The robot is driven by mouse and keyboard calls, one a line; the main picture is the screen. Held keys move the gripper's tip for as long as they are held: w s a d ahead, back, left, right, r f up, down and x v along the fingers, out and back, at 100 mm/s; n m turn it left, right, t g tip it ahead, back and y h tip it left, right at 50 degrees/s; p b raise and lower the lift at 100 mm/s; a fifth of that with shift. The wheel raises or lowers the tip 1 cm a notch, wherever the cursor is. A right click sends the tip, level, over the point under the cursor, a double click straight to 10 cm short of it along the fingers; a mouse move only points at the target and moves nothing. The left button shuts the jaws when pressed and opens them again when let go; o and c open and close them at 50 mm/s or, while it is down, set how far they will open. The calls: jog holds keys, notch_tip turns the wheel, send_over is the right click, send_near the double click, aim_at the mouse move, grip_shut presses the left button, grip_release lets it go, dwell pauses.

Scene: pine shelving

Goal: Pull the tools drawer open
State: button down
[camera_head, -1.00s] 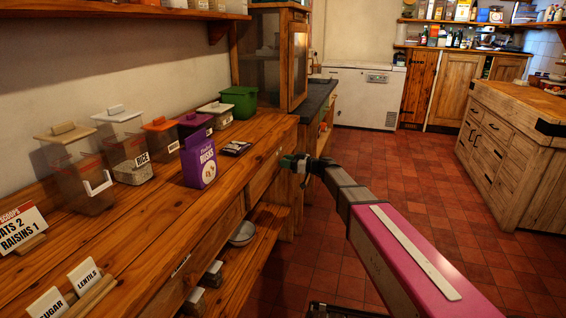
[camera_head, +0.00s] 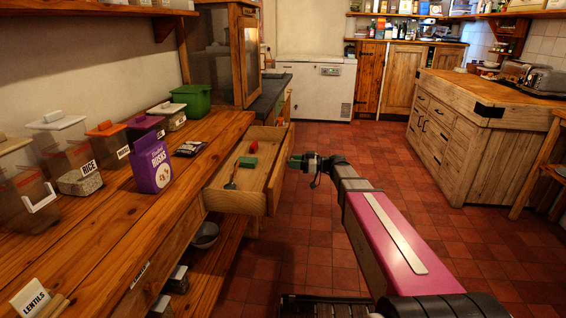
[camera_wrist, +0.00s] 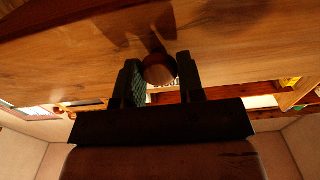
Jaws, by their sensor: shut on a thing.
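The drawer (camera_head: 236,202) under the long wooden counter stands well open, pulled out toward the floor. Inside it lie a red item (camera_head: 254,147), a green item (camera_head: 248,162) and a dark spoon-like tool (camera_head: 231,180). My gripper (camera_head: 294,162) is at the drawer's outer front. In the wrist view its two dark fingers stand on either side of a round wooden knob (camera_wrist: 159,69) on the drawer front and are shut on it. A label behind the knob is partly hidden and I cannot read it fully.
Lidded tubs, a purple rusks box (camera_head: 152,165) and a green bin (camera_head: 191,100) stand on the counter (camera_head: 122,212). A metal bowl (camera_head: 204,235) sits on the shelf below. Open tiled floor (camera_head: 345,145) lies right, before a wooden island (camera_head: 462,145).

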jog(key=shift+d, duration=0.65)
jog(key=c, duration=0.8)
grip_release()
jog(key=shift+o, duration=0.2)
jog(key=d, duration=1)
jog(key=shift+s+d, duration=0.4)
jog(key=shift+s, duration=0.05)
